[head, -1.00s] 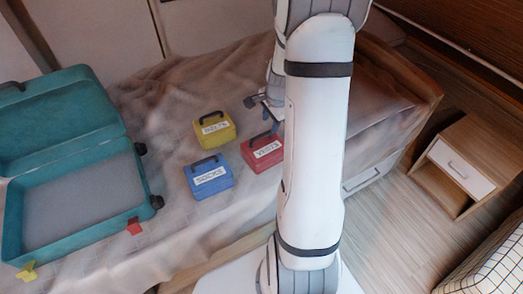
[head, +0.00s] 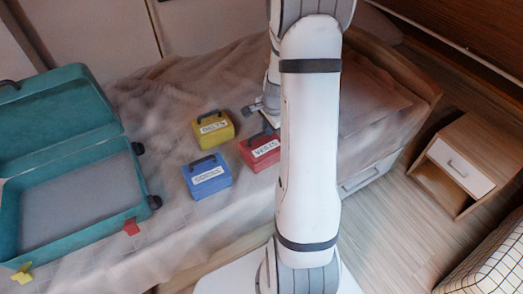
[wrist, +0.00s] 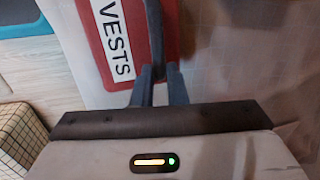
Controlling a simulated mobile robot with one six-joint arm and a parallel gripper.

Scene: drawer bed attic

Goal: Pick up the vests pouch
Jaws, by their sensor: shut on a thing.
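The red vests pouch (head: 260,152), with a white label and a dark handle, sits on the bed beside the yellow and blue pouches. In the wrist view the vests pouch (wrist: 120,35) is right in front of my fingers, its label reading VESTS. My gripper (wrist: 160,72) is shut on the pouch's dark handle. In the head view my arm hides part of the gripper and the pouch's right side. I cannot tell whether the pouch is lifted off the bed.
A yellow pouch (head: 213,129) and a blue pouch labelled SOCKS (head: 207,177) stand close to the left. An open teal suitcase (head: 128,184) lies farther left on the bed. A nightstand (head: 462,165) stands at right. The blanket between suitcase and pouches is clear.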

